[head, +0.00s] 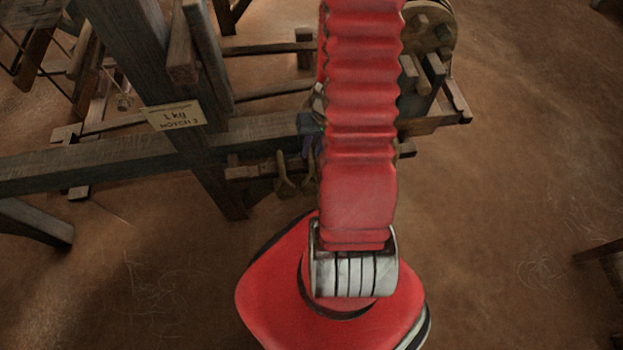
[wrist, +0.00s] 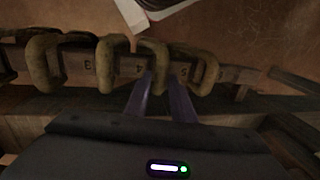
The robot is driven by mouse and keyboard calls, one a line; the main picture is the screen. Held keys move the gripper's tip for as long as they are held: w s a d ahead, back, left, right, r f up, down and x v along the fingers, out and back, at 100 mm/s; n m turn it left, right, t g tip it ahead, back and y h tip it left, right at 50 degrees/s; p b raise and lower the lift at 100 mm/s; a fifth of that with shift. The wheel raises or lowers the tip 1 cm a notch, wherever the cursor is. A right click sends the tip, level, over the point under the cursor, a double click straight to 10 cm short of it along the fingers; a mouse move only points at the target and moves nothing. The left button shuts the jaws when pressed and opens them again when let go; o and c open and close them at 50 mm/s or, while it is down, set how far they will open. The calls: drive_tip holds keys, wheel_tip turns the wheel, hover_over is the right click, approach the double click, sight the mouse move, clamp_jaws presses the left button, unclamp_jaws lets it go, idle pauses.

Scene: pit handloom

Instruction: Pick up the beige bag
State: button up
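No plainly bag-shaped beige object can be made out. In the wrist view, several thick tan loops hang on a wooden rail marked with numerals 3, 4 and 5; one loop (wrist: 40,62) is left of the 3, and another loop (wrist: 206,74) is right of the 5. My gripper (wrist: 161,77) is open, its two purple fingers pointing at the rail. A middle loop (wrist: 151,48) is at the fingertips, one limb of it appearing between them; contact cannot be told. In the head view, small tan loops (head: 287,183) hang beside my red arm, which hides most of my gripper.
A dark wooden loom frame (head: 110,148) fills the left and back. A card (head: 174,116) on it reads 1 kg, notch 3. A round wooden wheel (head: 432,30) is behind my arm. The earthen floor (head: 520,150) at right is mostly clear.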

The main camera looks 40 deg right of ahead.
sight(311, 153)
drive_tip(key=shift+w+a+f, duration=0.15)
drive_tip(key=shift+f, duration=0.75)
drive_tip(key=shift+w+a+f, duration=0.1)
drive_tip(key=shift+w+f, duration=0.05)
drive_tip(key=shift+f, duration=0.7)
drive_tip(key=shift+c, duration=0.5)
clamp_jaws()
